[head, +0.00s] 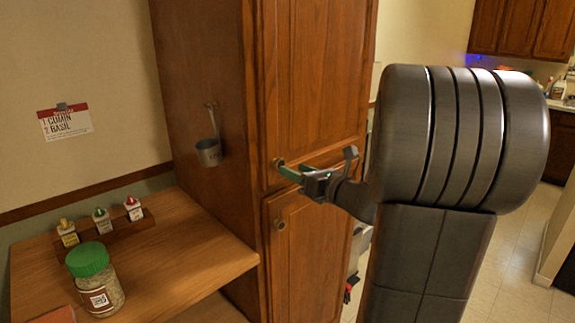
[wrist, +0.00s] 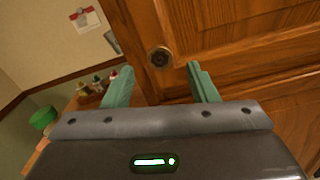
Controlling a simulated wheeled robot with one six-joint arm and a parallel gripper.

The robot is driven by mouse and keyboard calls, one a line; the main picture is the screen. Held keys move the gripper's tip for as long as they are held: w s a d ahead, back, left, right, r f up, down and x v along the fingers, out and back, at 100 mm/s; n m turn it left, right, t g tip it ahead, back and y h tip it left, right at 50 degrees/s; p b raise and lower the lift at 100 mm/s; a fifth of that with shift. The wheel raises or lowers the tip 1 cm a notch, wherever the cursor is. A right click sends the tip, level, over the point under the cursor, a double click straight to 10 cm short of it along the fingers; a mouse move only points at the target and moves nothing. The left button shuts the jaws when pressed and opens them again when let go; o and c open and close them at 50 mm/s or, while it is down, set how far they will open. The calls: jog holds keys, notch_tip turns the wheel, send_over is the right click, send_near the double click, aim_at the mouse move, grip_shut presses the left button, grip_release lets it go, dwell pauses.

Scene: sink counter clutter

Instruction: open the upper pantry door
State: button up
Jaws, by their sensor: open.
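The upper pantry door (head: 312,75) is a tall brown wooden panel and looks shut. Its round knob (head: 280,162) sits at the door's lower left corner. My gripper (head: 288,172) is at that knob, with its green fingers reaching toward it. In the wrist view the knob (wrist: 160,58) shows between the two open fingers (wrist: 160,85), near their tips. I cannot tell whether the fingers touch it. The lower pantry door (head: 315,255) is below, also shut, with its own knob (head: 279,225).
A wooden counter (head: 190,255) on the left holds a green-lidded jar (head: 95,280) and a rack of small bottles (head: 100,222). A metal cup (head: 208,152) hangs on the pantry's side. A recipe card (head: 65,122) is on the wall. Open floor (head: 500,260) lies at right.

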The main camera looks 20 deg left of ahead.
aim_at(282, 164)
jog(key=shift+x, duration=2)
grip_shut()
